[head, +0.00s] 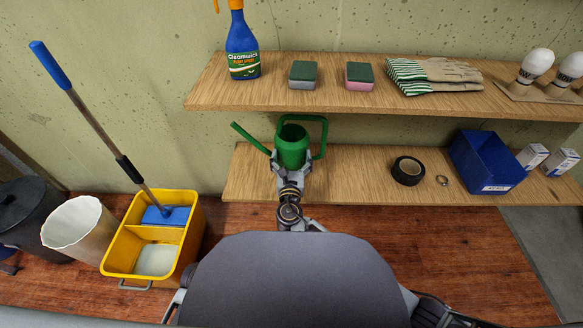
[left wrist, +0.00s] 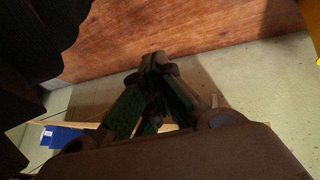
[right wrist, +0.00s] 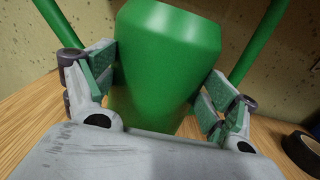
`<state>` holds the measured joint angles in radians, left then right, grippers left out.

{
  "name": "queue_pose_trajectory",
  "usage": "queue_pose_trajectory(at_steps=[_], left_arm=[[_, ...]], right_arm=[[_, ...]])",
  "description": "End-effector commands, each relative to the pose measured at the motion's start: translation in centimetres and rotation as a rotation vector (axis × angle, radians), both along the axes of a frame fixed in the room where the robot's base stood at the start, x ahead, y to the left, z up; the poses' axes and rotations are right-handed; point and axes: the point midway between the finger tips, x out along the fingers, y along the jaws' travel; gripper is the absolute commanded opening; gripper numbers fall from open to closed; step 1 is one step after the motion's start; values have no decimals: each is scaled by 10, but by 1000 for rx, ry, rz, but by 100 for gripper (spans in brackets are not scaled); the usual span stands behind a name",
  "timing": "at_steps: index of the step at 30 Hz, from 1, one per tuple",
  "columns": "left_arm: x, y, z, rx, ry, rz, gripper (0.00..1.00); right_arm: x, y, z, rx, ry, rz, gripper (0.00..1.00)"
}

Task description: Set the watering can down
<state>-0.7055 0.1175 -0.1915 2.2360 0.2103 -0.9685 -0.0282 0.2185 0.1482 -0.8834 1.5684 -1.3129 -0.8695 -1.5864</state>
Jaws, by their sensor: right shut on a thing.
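The green watering can (head: 293,146) is upright at the lower shelf (head: 340,165), its spout to the left and its handle to the right in the head view. My right gripper (head: 290,168) is shut on its body from the front. In the right wrist view the can's body (right wrist: 165,60) sits between both padded fingers. The can's base is hidden by my gripper, so I cannot tell whether it touches the shelf. My left gripper (left wrist: 157,65) shows in the left wrist view with its fingertips together and nothing visible between them.
Black tape (head: 407,171), a small ring (head: 442,180) and a blue bin (head: 487,160) are right of the can on the lower shelf. The upper shelf (head: 330,98) overhangs close behind, carrying a spray bottle (head: 242,50) and sponges. A yellow mop bucket (head: 115,250) stands left.

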Motion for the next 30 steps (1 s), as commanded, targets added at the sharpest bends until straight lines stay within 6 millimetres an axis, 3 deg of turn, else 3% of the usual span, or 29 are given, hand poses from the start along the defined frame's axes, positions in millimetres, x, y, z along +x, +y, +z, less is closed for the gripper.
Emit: queue_pose_trajectory(at_steps=[14, 17, 21, 30], left_arm=[[2, -1, -3, -7, -11, 4, 0], [4, -2, -8, -16, -23, 7, 0], [-2, -4, -30, -38, -30, 19, 0], [2, -8, -45, -63, -55, 19, 0]], right_arm=[[0, 0, -2, 1, -2, 0, 36], [0, 0, -7, 1, -2, 0, 36], [0, 0, -15, 1, -2, 0, 36], [0, 0, -30, 1, -2, 0, 36]])
